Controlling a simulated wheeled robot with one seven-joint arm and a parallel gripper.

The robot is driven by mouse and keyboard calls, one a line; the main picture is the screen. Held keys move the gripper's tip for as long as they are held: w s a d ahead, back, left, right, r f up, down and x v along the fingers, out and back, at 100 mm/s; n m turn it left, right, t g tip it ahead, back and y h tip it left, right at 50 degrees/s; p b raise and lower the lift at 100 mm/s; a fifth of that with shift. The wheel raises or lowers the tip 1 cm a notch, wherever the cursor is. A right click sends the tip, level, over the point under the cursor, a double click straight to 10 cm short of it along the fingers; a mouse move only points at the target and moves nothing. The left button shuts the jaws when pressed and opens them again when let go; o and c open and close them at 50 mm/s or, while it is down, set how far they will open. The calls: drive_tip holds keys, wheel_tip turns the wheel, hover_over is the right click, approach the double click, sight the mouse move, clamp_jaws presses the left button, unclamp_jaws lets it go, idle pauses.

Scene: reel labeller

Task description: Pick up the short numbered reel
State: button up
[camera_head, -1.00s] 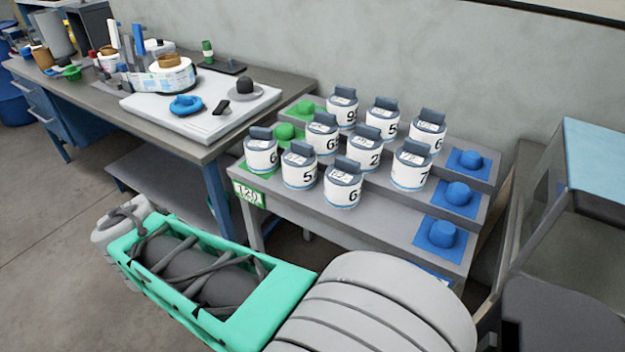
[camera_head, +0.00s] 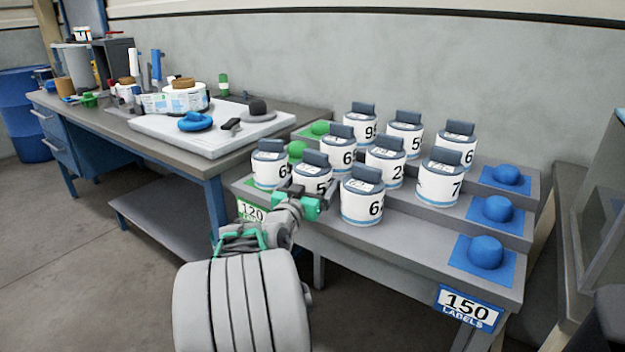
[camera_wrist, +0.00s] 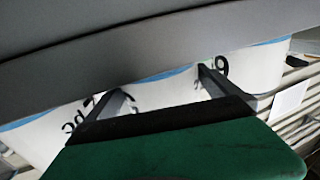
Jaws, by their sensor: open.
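Several white numbered reels with dark grey tops and blue bottom bands stand upright on a stepped grey stand (camera_head: 400,232) in the head view. At the front are a reel starting with 6 (camera_head: 362,204), one starting with 5 (camera_head: 312,176) and another starting with 6 (camera_head: 268,172). A reel starting with 7 (camera_head: 439,186) stands to the right. Which reel is the short one, I cannot tell. My gripper (camera_head: 306,193) is open at the front-left reels, overlapping the 5 reel. In the wrist view, its fingers (camera_wrist: 160,92) point at white reel sides; contact is unclear.
Blue knobs (camera_head: 487,251) sit on the right ends of the steps, green ones (camera_head: 320,128) on the left. Signs read 120 (camera_head: 251,212) and 150 labels (camera_head: 467,308). A workbench (camera_head: 190,158) with tools and a white board stands at left.

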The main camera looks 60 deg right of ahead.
drive_tip(key=shift+d, duration=0.15)
drive_tip(key=shift+c, duration=0.2)
drive_tip(key=c, duration=1.2)
